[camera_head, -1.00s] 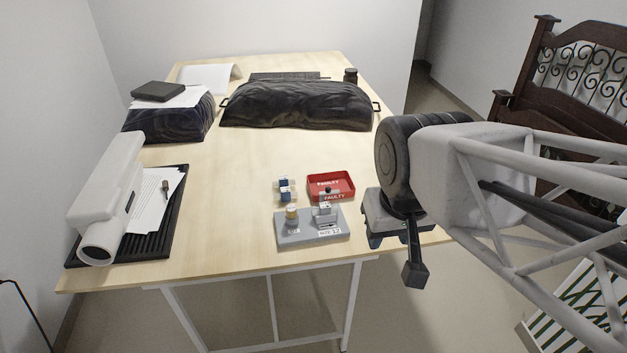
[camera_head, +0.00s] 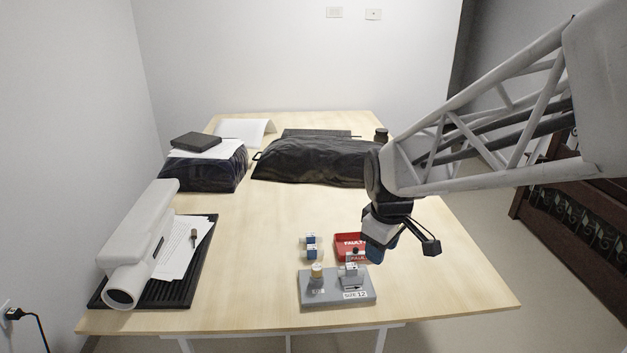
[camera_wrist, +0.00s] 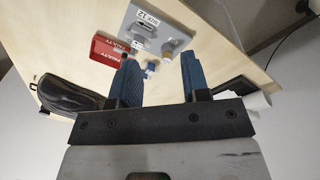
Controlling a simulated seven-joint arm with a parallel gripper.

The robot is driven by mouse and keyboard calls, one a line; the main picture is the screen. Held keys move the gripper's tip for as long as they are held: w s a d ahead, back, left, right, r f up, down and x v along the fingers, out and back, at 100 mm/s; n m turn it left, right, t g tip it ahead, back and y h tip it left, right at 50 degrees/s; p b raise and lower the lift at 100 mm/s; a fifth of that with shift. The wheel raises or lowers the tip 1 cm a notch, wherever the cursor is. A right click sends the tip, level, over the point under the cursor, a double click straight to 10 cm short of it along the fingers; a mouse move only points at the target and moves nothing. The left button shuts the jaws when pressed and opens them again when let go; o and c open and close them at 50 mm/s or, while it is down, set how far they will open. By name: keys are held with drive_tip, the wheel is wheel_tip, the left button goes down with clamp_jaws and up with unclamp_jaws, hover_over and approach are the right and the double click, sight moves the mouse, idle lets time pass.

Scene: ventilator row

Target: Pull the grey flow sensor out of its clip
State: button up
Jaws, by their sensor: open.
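The grey flow sensor (camera_head: 350,271) appears as a small grey block on the right of a grey base plate (camera_head: 330,297), behind a "SIZE 12" label. In the wrist view it seems to be the grey piece (camera_wrist: 139,31) on the plate (camera_wrist: 186,24). The clip is too small to make out apart from it. My gripper (camera_head: 380,252) is open and empty, above and behind the sensor to the right, apart from it. In the wrist view its two blue fingers (camera_wrist: 158,60) are spread wide, with the plate beyond them.
A brass-topped piece (camera_head: 317,270) stands on the plate's left. A red "FAULTY" tray (camera_head: 343,244) lies behind, partly hidden by my gripper. Two small blue-and-white parts (camera_head: 311,254) lie left of it. A white device (camera_head: 140,243) and papers lie left. The table's middle is clear.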

drive_tip(key=w+f+n, duration=0.5)
drive_tip(key=w+f, duration=0.1)
drive_tip(key=w, duration=0.3)
drive_tip(key=n+g, duration=0.1)
drive_tip(key=n, duration=0.4)
hover_over(352, 265)
wheel_tip(352, 265, down, 8)
drive_tip(key=shift+s+f, duration=0.1)
drive_tip(key=shift+f, duration=0.05)
drive_tip(key=shift+f, duration=0.1)
drive_tip(key=shift+f, duration=3.8)
drive_tip(key=c, duration=0.7)
drive_tip(key=shift+r, duration=0.2)
